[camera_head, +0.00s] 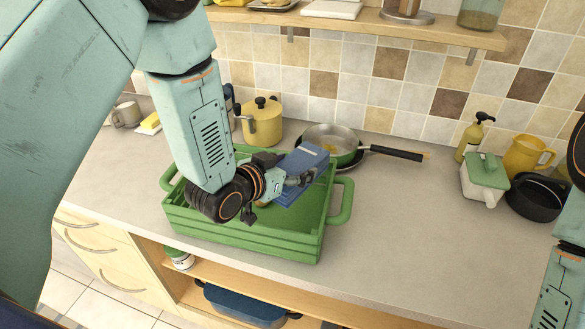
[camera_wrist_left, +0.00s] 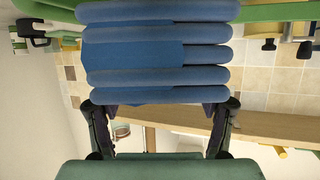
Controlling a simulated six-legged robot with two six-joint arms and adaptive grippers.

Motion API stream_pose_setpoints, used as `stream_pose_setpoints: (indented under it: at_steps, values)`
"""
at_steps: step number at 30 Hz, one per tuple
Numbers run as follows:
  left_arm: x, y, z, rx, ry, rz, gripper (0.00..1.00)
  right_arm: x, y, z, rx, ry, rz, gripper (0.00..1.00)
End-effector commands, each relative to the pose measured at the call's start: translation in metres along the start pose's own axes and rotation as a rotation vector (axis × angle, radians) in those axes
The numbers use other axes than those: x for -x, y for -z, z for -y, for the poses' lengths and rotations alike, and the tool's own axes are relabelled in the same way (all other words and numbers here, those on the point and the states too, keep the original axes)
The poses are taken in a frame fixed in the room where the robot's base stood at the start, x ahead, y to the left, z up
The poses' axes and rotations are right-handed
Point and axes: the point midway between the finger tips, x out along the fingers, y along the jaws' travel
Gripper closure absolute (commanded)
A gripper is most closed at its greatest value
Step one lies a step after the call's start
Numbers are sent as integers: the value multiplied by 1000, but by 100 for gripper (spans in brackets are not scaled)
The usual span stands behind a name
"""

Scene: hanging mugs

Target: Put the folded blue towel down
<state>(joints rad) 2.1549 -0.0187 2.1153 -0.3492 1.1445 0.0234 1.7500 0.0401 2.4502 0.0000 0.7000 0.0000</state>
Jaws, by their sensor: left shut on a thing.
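The folded blue towel (camera_head: 302,168) is held over the green crate (camera_head: 245,238) on the counter. My left gripper (camera_head: 296,182) is shut on the towel, at its near left side. In the left wrist view the towel (camera_wrist_left: 160,52) shows as stacked folds that fill the upper middle, with the gripper fingers (camera_wrist_left: 160,108) at its lower edge. In the head view I cannot tell whether the towel touches the crate. My left arm hides part of the crate's left side and inside. My right arm shows at the right edge, but its gripper is out of view.
A yellow pot (camera_head: 262,122) stands behind the crate, with a pan (camera_head: 333,140) at its back right. A green-lidded white container (camera_head: 484,180), a black pot (camera_head: 537,197) and a yellow pitcher (camera_head: 527,155) stand at the right. The counter (camera_head: 410,230) right of the crate is clear.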

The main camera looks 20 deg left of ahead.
Motion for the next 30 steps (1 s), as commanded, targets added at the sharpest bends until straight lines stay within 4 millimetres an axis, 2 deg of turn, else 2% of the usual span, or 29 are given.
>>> stream_pose_setpoints:
  at_steps: [3, 28, 29, 30]
  values:
    - [-4, -8, 0, 0, 0, 0, 63, 0, 0, 0, 0, 0, 0, 60]
    - [-10, -19, 0, 0, 1, -2, 63, -9, 0, 0, 0, 0, -1, 60]
    - [-10, -19, 0, 0, 1, -1, 28, -9, 0, 0, 0, 0, -1, 60]
    - [-10, -19, 0, 0, 1, -1, 25, -9, 0, 0, 0, 0, 0, 60]
